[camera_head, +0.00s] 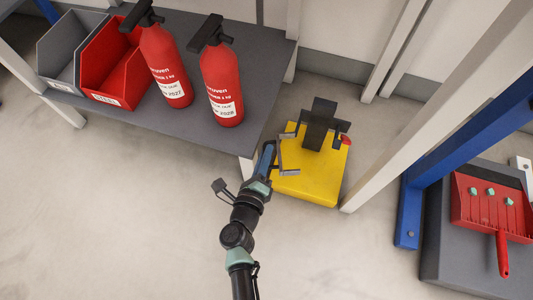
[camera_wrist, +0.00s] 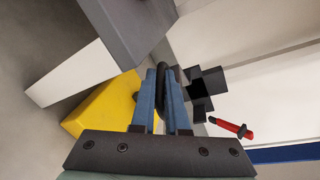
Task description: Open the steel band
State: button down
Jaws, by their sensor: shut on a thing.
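A yellow block (camera_head: 312,180) stands on the floor beside the grey table, with a dark upright cross-shaped part (camera_head: 320,123) and a red piece (camera_head: 346,140) at its top. A thin grey angled band (camera_head: 281,157) shows at its left side, beside my gripper (camera_head: 268,152); I cannot tell whether this is the steel band. In the wrist view, the blue fingers of my gripper (camera_wrist: 166,88) are shut on a dark curved piece (camera_wrist: 177,75), partly hidden between them. The yellow block (camera_wrist: 102,103) and dark part (camera_wrist: 208,84) also show there, with a red-tipped piece (camera_wrist: 231,127).
The grey table (camera_head: 190,118) holds two red extinguishers (camera_head: 168,72) (camera_head: 222,88), a red bin (camera_head: 112,75) and a grey bin (camera_head: 65,50). A white post (camera_head: 440,105) and blue upright (camera_head: 412,205) stand right, near a red dustpan (camera_head: 490,207). Floor is clear at lower left.

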jog(key=shift+w+a+m+h+p, duration=0.3)
jog(key=shift+m+h, duration=0.1)
jog(key=shift+h, duration=0.1)
jog(key=c, duration=1.2)
grip_release()
jog(key=shift+s, duration=0.1)
jog(key=p+v, duration=0.5)
jog(key=v, duration=0.8)
jog(key=shift+r, duration=0.1)
